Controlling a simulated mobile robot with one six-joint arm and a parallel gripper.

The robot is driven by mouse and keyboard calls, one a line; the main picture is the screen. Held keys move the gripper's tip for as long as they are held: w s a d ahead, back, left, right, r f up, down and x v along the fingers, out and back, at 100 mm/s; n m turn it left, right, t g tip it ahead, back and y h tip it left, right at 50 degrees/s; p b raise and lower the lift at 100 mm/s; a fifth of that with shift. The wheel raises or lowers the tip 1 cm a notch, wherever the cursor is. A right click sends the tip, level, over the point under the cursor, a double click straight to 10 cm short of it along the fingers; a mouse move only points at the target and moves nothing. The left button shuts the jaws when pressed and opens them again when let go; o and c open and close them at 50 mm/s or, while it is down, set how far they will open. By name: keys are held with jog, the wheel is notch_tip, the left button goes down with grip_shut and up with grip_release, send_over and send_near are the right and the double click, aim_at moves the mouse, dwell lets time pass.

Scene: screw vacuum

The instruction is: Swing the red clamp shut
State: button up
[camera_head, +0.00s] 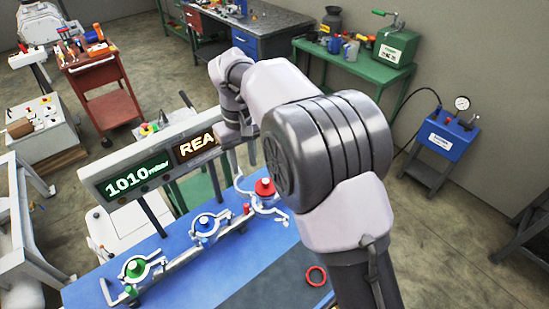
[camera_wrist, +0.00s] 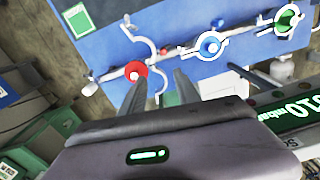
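The red clamp's red centre (camera_head: 264,187) sits at the far right end of the clamp row on the blue bench; its white jaws are spread open. In the wrist view the red centre (camera_wrist: 136,71) shows left of the middle, with one curved white jaw (camera_wrist: 146,36) swung out above it. My gripper (camera_wrist: 160,80) is open and empty, its two dark fingers apart. The left fingertip is close beside the red centre; I cannot tell whether it touches. The lower jaw is partly hidden by the fingers. In the head view my arm hides the fingertips.
A blue clamp (camera_head: 205,223) and a green clamp (camera_head: 135,268) stand along the same rail, their white rings around their centres. A display (camera_head: 140,182) reading 1010 mbar stands behind the row. A red ring (camera_head: 316,276) lies on the bench front, where the surface is mostly free.

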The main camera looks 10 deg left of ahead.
aim_at(245, 204)
jog(key=f+b, duration=0.1)
jog(key=f, duration=0.4)
jog(key=f+b, duration=0.2)
jog(key=f, duration=0.4)
jog(key=s+f+b, duration=0.1)
jog(key=f, duration=0.5)
jog(key=shift+s+a+f+b, duration=0.1)
jog(key=shift+a+f+b, duration=0.05)
jog(key=shift+a+b, duration=0.2)
grip_shut()
